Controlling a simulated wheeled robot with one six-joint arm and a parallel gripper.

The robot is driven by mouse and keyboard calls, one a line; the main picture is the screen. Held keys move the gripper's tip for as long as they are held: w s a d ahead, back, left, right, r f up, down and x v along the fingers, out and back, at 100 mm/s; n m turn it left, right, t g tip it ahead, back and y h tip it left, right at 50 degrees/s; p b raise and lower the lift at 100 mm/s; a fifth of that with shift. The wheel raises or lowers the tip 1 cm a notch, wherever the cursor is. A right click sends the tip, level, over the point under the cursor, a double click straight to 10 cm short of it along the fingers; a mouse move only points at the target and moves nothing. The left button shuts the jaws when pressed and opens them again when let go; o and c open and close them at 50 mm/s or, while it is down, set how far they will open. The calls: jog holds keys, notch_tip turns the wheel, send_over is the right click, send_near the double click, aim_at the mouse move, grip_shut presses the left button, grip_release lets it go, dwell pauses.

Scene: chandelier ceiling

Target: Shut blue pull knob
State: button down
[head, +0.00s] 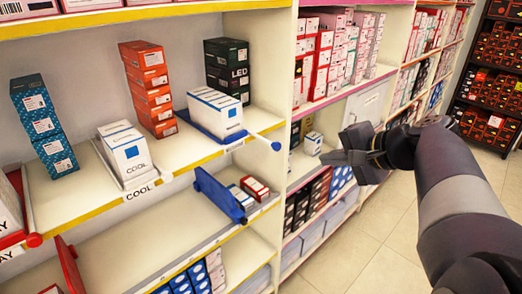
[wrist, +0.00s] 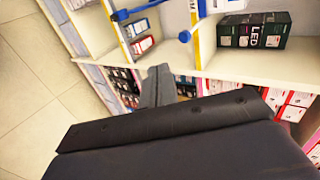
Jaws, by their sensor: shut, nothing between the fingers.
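A blue knob also shows in the wrist view (wrist: 184,36), above my fingers. On the shelf below, a blue panel (head: 217,194) stands out at an angle in front of small boxes. My gripper (head: 326,158) is shut and empty, to the right of the blue knob and apart from it. In the wrist view my gripper (wrist: 156,72) points up toward the shelves.
An orange box stack (head: 150,88), a teal box stack (head: 43,125) and dark LED boxes (head: 227,66) stand on the upper shelf. More stocked shelving is behind my arm. The tiled floor (head: 345,255) is clear.

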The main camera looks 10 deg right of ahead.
jog(key=w+r, duration=0.1)
jog(key=p, duration=0.3)
send_near(256, 134)
jog(key=shift+t+y, duration=0.3)
jog(key=shift+t, duration=0.1)
jog(key=s+f, duration=0.1)
jog(key=s+d+f, duration=0.2)
jog(key=shift+s+d+f, duration=0.25)
jog(key=shift+s+f, duration=0.1)
jog(key=shift+f, duration=0.05)
jog(key=shift+w+a, duration=0.2)
jog(key=shift+w, duration=0.1)
jog(key=w+a, duration=0.1)
jog(key=w, duration=0.1)
jog(key=w+a, duration=0.4)
jog(key=w, duration=0.1)
jog(key=shift+f, duration=0.1)
